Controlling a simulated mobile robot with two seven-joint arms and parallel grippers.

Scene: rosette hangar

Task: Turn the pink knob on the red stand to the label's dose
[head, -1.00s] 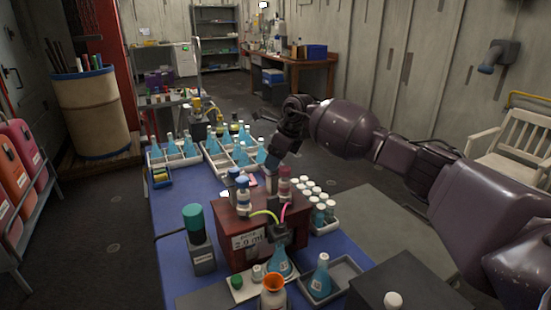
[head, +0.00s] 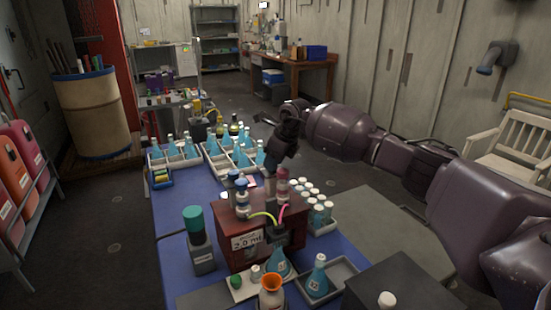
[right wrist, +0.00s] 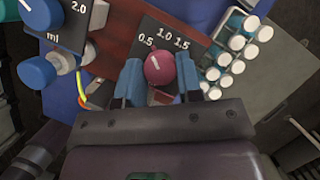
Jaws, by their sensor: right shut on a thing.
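The red stand (head: 236,257) stands on the blue table with a label (head: 247,241) on its front that reads 2.0 ml. The pink knob (head: 283,183) sits on top at the right. In the right wrist view the pink knob (right wrist: 160,70) lies between the two blue fingers of my right gripper (right wrist: 160,82), which is shut on it. Its white pointer mark points up and left, toward the 0.5 to 1.0 side of the dial plate (right wrist: 165,38). The dial shows 0.5, 1.0 and 1.5; any further marks are hidden. My left gripper is out of view.
A blue knob (right wrist: 38,72) with its own dial is left of the pink one. White-capped bottles (head: 318,208) stand close to the stand's right. Flasks in trays (head: 180,164) stand behind it.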

